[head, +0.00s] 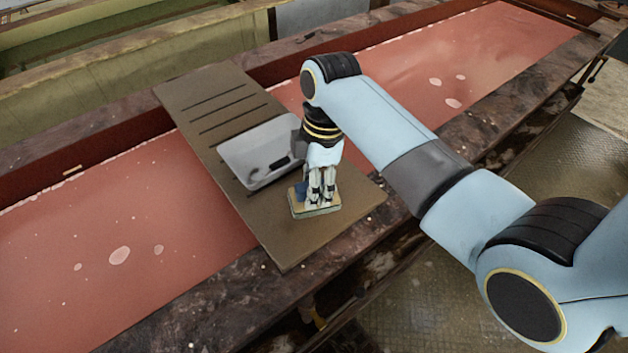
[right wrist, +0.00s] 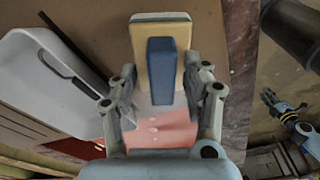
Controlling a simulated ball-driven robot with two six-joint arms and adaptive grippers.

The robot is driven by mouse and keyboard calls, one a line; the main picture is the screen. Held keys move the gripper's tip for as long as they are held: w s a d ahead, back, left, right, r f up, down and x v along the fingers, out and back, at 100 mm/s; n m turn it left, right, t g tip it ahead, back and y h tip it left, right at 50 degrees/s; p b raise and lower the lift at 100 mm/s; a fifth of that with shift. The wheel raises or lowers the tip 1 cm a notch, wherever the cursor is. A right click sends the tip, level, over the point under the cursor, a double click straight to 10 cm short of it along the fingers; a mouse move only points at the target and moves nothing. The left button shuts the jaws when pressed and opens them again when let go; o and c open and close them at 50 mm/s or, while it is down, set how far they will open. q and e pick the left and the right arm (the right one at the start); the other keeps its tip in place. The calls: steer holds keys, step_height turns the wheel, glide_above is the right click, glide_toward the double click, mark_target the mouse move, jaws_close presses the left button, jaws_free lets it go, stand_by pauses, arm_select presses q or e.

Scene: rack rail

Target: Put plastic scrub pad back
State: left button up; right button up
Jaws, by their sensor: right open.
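The scrub pad (head: 315,207) has a flat yellow body with a pale green edge and a blue block on it. It is at the near right part of the brown board, and it also shows in the right wrist view (right wrist: 161,62). My right gripper (head: 318,190) points down over the pad. It is open, with one finger on each side of the blue block in the right wrist view (right wrist: 162,90). Gaps show between the fingers and the block. A small jointed part at the right of the wrist view looks like my left gripper (right wrist: 285,108); its jaw state is unclear.
The slotted brown board (head: 325,235) lies across a long trough of red liquid (head: 120,215). A white tray (head: 262,150) with a dark item in it sits on the board, close left of my right gripper. Stained trough rims (head: 215,315) run along both sides.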

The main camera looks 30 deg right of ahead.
step_height(320, 180, up, 12)
steer(key=d+b, duration=0.1)
steer(key=shift+d, duration=0.2)
steer(key=shift+s, duration=0.1)
stand_by(0.4)
